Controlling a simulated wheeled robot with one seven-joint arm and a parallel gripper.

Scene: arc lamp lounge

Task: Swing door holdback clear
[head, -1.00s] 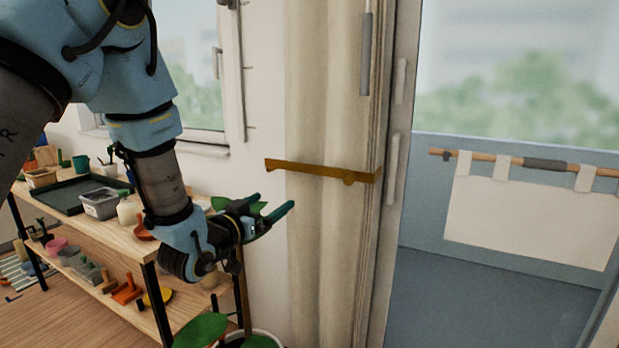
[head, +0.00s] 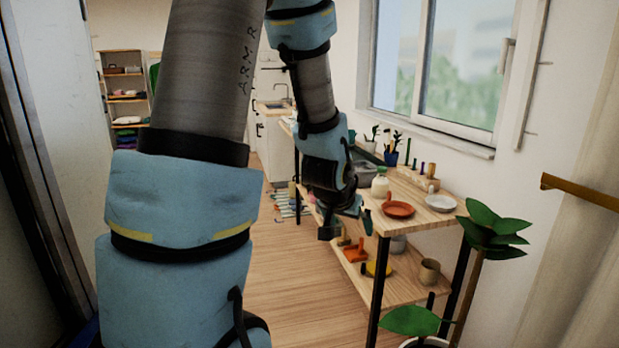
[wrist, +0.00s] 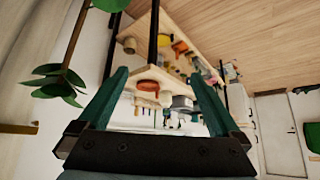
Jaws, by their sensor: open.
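The brass-coloured holdback (head: 582,191) is a flat bar at the right edge of the head view, in front of the pale curtain (head: 585,265). Only its left part shows there; the rest is cut off. In the wrist view a short piece of the holdback (wrist: 18,129) shows at the left edge. My gripper (head: 358,212) is well to the left of the holdback in the head view, in front of the shelf unit. In the wrist view its two teal fingers (wrist: 160,82) are apart, with nothing held between them.
A wooden shelf unit (head: 408,215) with bowls, pots and tools stands along the window wall. A leafy plant (head: 492,232) stands between it and the curtain. A dark frame (head: 45,170) is close on the left. Open wooden floor (head: 290,285) lies in the middle.

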